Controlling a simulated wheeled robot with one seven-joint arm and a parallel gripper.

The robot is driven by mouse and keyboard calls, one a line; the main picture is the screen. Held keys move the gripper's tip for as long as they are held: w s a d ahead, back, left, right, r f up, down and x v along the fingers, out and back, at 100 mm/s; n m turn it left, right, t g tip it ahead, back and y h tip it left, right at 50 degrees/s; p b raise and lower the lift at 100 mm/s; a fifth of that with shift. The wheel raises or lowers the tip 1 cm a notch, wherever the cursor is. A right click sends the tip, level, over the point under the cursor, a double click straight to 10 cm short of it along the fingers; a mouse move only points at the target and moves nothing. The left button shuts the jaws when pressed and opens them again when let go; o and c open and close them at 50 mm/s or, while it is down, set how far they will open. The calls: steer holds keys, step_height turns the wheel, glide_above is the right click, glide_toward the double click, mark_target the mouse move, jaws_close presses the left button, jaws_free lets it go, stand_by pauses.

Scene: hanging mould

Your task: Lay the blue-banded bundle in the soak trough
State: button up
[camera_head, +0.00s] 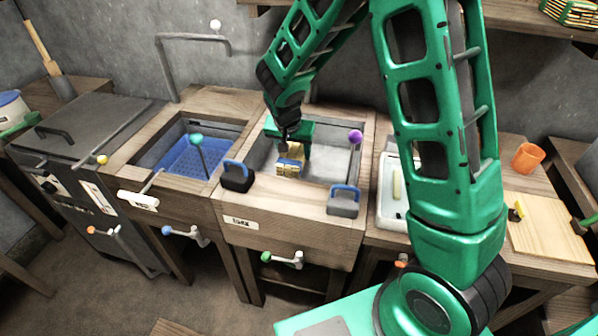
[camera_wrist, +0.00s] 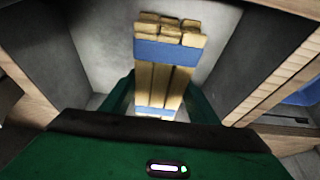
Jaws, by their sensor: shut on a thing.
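The blue-banded bundle (camera_head: 290,166) is a stack of pale wooden sticks with blue bands; it also shows in the wrist view (camera_wrist: 170,50). My gripper (camera_head: 289,150) is shut on it, with one green finger on each side in the wrist view (camera_wrist: 160,103). The bundle is inside the outline of the soak trough (camera_head: 285,217), the grey basin whose front label appears to read SOAK. Its grey floor and walls surround the bundle in the wrist view. I cannot tell whether the bundle touches the floor.
Two dark blocks with blue handles sit on the trough's front rim, left (camera_head: 237,178) and right (camera_head: 343,201). A purple-knobbed rod (camera_head: 355,137) stands at its right side. A blue-floored basin (camera_head: 185,158) lies left; a white tray (camera_head: 393,215) and orange cup (camera_head: 527,158) lie right.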

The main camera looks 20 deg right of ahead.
mark_target(291, 157)
step_height(291, 157, down, 9)
steer(key=shift+r, duration=0.15)
stand_by(0.4)
steer(key=o, duration=1.1)
steer(key=shift+o, duration=0.2)
steer(key=shift+r, duration=0.1)
steer(key=v, duration=1.1)
steer(key=shift+s+a+r, duration=0.15)
steer(key=shift+a+r, duration=0.05)
steer(key=shift+r, duration=0.15)
